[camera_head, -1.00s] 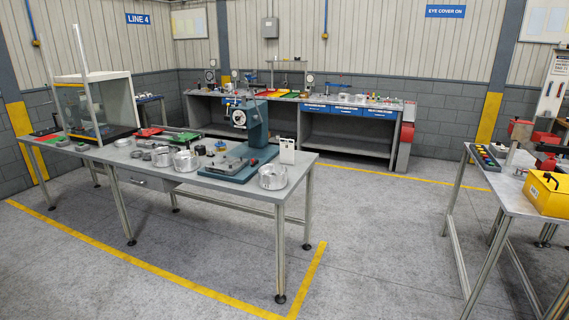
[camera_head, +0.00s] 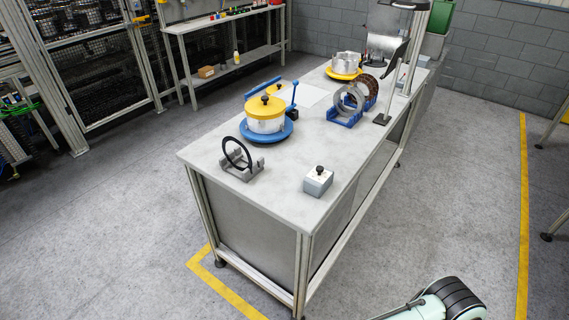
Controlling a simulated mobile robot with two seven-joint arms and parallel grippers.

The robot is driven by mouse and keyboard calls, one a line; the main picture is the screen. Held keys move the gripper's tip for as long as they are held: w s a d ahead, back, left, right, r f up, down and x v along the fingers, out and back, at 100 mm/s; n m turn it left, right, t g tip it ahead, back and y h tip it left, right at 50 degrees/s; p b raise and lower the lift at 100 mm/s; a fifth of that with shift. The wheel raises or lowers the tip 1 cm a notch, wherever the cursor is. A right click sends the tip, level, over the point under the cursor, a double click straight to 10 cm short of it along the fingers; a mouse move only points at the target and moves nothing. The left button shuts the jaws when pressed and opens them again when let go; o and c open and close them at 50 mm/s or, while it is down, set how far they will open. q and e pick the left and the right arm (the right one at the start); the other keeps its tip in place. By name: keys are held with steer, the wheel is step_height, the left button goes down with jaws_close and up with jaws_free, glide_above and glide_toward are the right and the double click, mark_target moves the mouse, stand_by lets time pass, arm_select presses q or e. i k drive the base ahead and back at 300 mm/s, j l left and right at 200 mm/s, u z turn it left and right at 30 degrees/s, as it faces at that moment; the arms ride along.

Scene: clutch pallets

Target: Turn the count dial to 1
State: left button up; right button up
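A small grey box with a black knob on top (camera_head: 318,180) stands near the front right corner of the grey-white bench; it may be the count dial, but no numbers or pointer can be read at this size. No gripper of mine can be made out. A pale mint and black part (camera_head: 440,302) at the bottom right edge looks like a piece of my own arm, well below and apart from the bench.
The bench (camera_head: 215,150) also carries a black ring on a grey stand (camera_head: 237,155), a yellow-lidded drum on a blue base (camera_head: 266,117), grey rings in a blue holder (camera_head: 350,104) and a drum on yellow (camera_head: 346,65). Open floor (camera_head: 460,180) lies right of it.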

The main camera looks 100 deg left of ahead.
mark_target(319, 169)
steer(key=u, duration=1.8)
